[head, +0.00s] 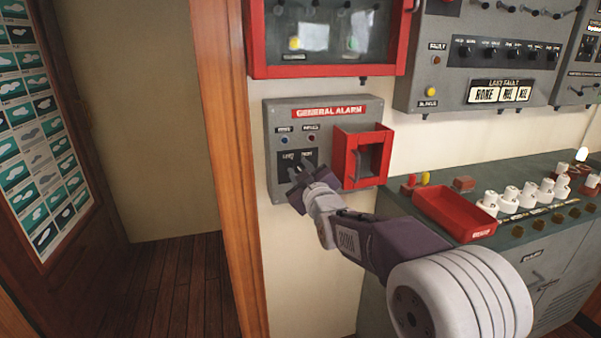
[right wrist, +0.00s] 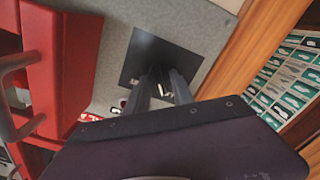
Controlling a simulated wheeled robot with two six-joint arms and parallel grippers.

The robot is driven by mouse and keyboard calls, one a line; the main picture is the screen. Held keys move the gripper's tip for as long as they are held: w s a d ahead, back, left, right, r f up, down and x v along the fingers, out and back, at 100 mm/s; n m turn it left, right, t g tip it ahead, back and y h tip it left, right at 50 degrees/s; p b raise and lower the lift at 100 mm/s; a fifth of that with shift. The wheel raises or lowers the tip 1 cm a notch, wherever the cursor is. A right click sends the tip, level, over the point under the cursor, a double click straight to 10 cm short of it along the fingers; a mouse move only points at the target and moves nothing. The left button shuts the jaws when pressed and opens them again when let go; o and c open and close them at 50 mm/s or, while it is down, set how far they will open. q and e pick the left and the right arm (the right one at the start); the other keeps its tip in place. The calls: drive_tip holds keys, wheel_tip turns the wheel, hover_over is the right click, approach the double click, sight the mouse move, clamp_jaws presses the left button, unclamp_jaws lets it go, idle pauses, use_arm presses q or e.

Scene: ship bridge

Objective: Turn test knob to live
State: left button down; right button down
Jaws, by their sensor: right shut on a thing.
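The general alarm panel (head: 277,118) is a grey box on the wall with a red title strip. Low on it is a black plate (head: 286,158) with two small white labels, left and right, too blurred to read surely. My right gripper (head: 297,174) reaches this plate and is shut on the test knob. In the right wrist view my fingers (right wrist: 162,88) meet the black plate (right wrist: 150,52), with a small pale mark of the knob (right wrist: 159,89) between them. The fingers hide most of the knob, so its setting cannot be told. My left gripper is out of view.
A red guard box with a handle (head: 378,137) sticks out just right of the knob; it is close in the right wrist view (right wrist: 75,70). A red-framed cabinet (head: 325,72) hangs above. A console with a red tray (head: 428,206) stands lower right. A wooden door post (head: 222,130) is left.

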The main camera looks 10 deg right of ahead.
idle(0.4)
drive_tip(key=c, duration=1.1)
unclamp_jaws()
drive_tip(key=s, duration=0.9)
drive_tip(key=shift+d, duration=0.15)
drive_tip(key=shift+f, duration=0.1)
